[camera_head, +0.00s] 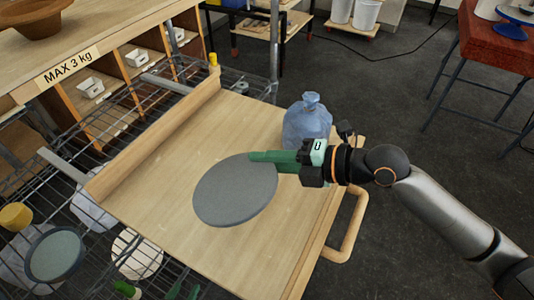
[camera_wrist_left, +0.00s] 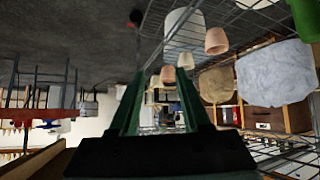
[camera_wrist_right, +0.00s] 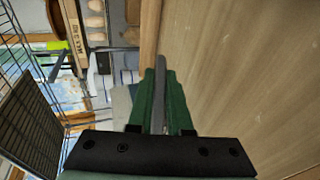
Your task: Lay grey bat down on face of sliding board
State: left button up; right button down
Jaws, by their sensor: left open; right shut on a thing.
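The grey bat (camera_head: 235,192) is a flat round disc over the middle of the pale wooden sliding board (camera_head: 165,180). My right gripper (camera_head: 256,160) is shut on the bat's edge from the right. In the right wrist view the bat (camera_wrist_right: 160,80) shows as a thin grey strip between the green fingers (camera_wrist_right: 159,75), with the board (camera_wrist_right: 240,70) to the right. I cannot tell whether the bat touches the board. My left gripper (camera_wrist_left: 160,80) is open and empty in the left wrist view, out of the head view, pointing at shelving.
A blue bag (camera_head: 306,125) stands at the board's far right corner. A wooden loop handle (camera_head: 350,230) is on its right side. Wire racks (camera_head: 65,215) and a shelf with a "MAX 3 kg" label (camera_head: 70,65) lie left. The board's left and near parts are bare.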

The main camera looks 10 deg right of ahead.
pick_arm(q)
jog(key=shift+f, duration=0.15)
pick_arm(e)
jog(key=shift+f+b, duration=0.1)
jog(key=shift+b, duration=0.35)
notch_tip(320, 180, down, 3)
jog(key=b, duration=0.3)
jog(key=shift+f, duration=0.2)
jog(key=shift+f+b, duration=0.3)
jog(key=shift+b, duration=0.1)
jog(key=shift+f+b, duration=0.3)
jog(key=shift+b, duration=0.05)
jog(key=shift+f+b, duration=0.35)
pick_arm(q)
jog(key=shift+h, duration=0.3)
jog(key=d+f, duration=0.1)
jog(key=f, duration=0.1)
jog(key=w+d+f, duration=0.1)
jog(key=shift+w+d+f, duration=0.1)
jog(key=shift+w+f, duration=0.1)
jog(key=shift+f, duration=0.15)
